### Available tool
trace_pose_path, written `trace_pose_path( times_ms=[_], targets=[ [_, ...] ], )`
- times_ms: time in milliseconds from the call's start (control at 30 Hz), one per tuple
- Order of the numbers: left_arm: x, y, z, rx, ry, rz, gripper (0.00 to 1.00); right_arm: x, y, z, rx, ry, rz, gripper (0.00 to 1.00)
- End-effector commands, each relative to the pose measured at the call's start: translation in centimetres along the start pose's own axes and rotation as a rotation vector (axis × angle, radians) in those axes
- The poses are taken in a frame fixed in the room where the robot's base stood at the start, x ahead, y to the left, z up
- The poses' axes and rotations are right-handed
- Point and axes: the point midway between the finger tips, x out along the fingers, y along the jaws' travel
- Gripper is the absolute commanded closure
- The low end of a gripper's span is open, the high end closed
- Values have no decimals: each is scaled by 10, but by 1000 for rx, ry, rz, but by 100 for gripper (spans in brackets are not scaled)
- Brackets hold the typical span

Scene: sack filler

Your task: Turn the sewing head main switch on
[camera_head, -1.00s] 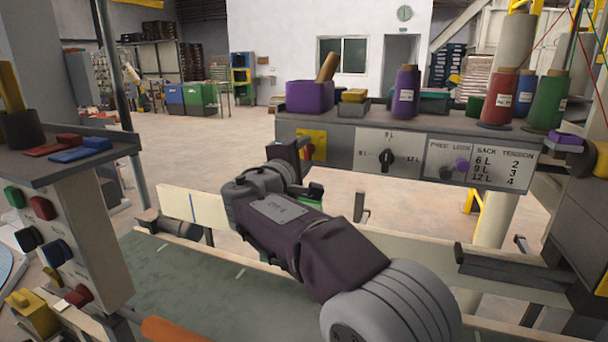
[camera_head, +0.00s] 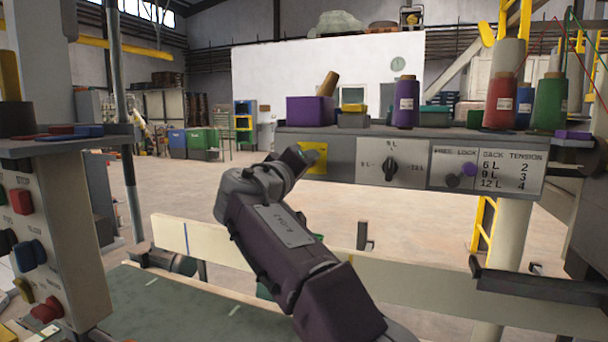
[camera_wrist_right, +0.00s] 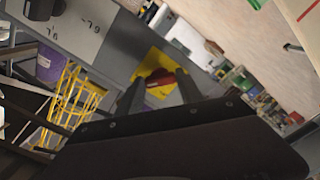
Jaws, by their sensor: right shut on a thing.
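The main switch is a dark red knob (camera_wrist_right: 158,78) on a yellow plate (camera_wrist_right: 174,64) in the right wrist view. In the head view the yellow plate (camera_head: 317,165) sits at the left end of the grey control panel, and my gripper hides the knob. My right gripper (camera_head: 301,155) comes up to the plate from the left in the head view. In the right wrist view its two fingers (camera_wrist_right: 160,88) stand on either side of the knob, shut on it. My left gripper is not in view.
A cream rail (camera_head: 430,270) runs below. A button pillar (camera_head: 45,230) stands at left.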

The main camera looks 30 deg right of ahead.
Motion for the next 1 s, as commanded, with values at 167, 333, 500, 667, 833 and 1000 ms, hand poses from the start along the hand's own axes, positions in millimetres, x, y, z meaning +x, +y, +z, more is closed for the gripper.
trace_pose_path(
  times_ms=[167,333,500,667,833,1000],
  targets=[
    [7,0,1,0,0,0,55,0,-3,2,61,-3,-3,97],
    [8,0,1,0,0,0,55,0,-2,1,90,-4,-3,97],
    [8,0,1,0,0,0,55,0,-2,1,99,-4,-3,97],
    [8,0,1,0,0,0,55,0,-2,1,100,-4,-3,97],
    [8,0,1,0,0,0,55,0,-2,1,99,-4,-3,45],
    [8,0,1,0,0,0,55,0,-1,1,99,-3,-2,35]
  ],
)
